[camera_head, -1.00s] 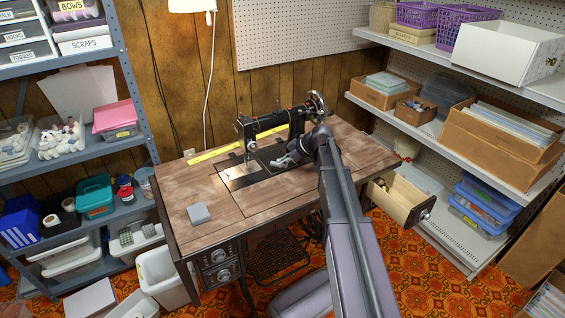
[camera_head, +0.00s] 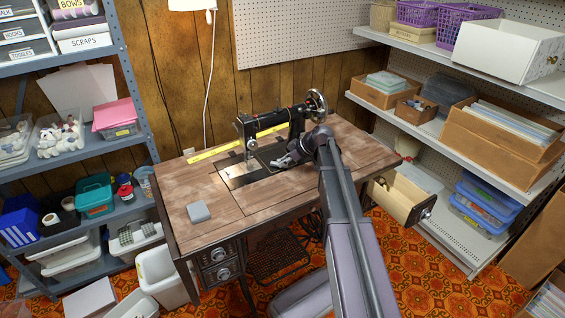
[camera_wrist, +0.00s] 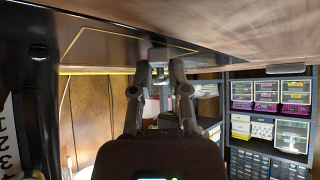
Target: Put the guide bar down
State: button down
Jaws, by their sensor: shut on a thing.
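The guide bar appears to be the small grey block (camera_wrist: 158,54) between my fingertips in the wrist view. My gripper (camera_wrist: 160,66) is shut on it. The block is close to the dark machine bed at the top of that turned-over view; I cannot tell whether it touches. In the head view my gripper (camera_head: 283,161) is low over the wooden sewing table (camera_head: 235,222), just right of the black sewing machine's needle end (camera_head: 246,134). The guide bar cannot be made out there, hidden by the gripper or too small.
A yellow measuring strip (camera_head: 206,153) lies behind the machine. A grey block (camera_head: 199,212) lies at the table's left front. An open drawer (camera_head: 399,198) sticks out on the right. Shelves stand on both sides. The table's left front is mostly clear.

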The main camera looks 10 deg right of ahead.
jog(key=shift+f, duration=0.25)
jog(key=c, duration=0.5)
grip_release()
jog(key=shift+c, duration=0.2)
jog(key=shift+r, duration=0.1)
